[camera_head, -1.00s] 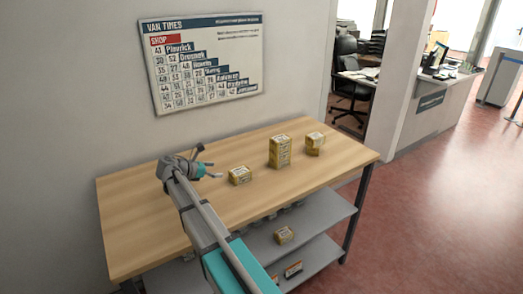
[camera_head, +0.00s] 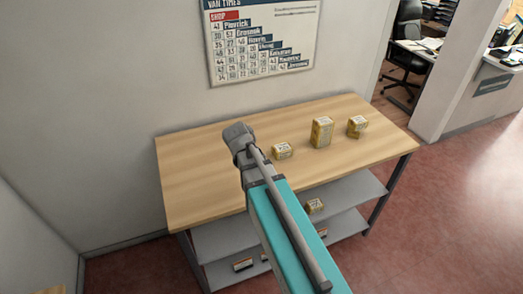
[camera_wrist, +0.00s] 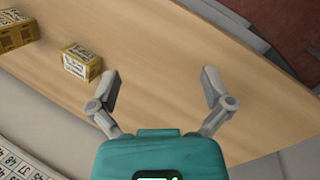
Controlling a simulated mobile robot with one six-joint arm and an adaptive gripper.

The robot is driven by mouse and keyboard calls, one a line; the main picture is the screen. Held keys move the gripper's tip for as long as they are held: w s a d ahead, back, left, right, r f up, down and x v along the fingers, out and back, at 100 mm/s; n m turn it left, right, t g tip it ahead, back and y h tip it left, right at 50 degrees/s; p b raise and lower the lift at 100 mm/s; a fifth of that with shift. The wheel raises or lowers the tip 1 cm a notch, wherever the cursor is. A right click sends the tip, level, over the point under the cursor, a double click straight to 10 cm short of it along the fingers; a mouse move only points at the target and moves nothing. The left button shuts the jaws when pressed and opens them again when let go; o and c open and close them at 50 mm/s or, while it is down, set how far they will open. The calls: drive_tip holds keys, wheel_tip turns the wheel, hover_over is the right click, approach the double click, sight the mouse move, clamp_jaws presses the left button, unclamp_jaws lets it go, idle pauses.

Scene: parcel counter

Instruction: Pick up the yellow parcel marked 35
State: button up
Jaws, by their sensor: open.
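Three yellow parcels stand on the wooden table in the head view: a low one (camera_head: 282,151) nearest my arm, a tall one (camera_head: 321,132) in the middle, and a small one (camera_head: 356,127) at the right. A further yellow parcel (camera_head: 315,206) lies on the shelf below. Their numbers are too small to read. In the wrist view, one parcel (camera_wrist: 82,63) lies left of my gripper (camera_wrist: 160,82), and another (camera_wrist: 15,32) is at the upper left edge. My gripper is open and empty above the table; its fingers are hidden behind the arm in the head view.
The wooden table (camera_head: 195,185) has bare room at its left and front. Grey shelves (camera_head: 352,190) under it hold dark boxes (camera_head: 243,264). A wall with a "VAN TIMES" board (camera_head: 262,40) rises behind the table. Open floor lies to the right.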

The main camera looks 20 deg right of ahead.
drive_tip(key=s+a+r+m+y+p, duration=0.4)
drive_tip(key=s+a+r+m+p, duration=0.1)
drive_tip(key=s, duration=0.2)
drive_tip(key=shift+s+a+r+m, duration=0.25)
drive_tip(key=shift+r+m, duration=0.05)
drive_tip(key=shift+r, duration=0.05)
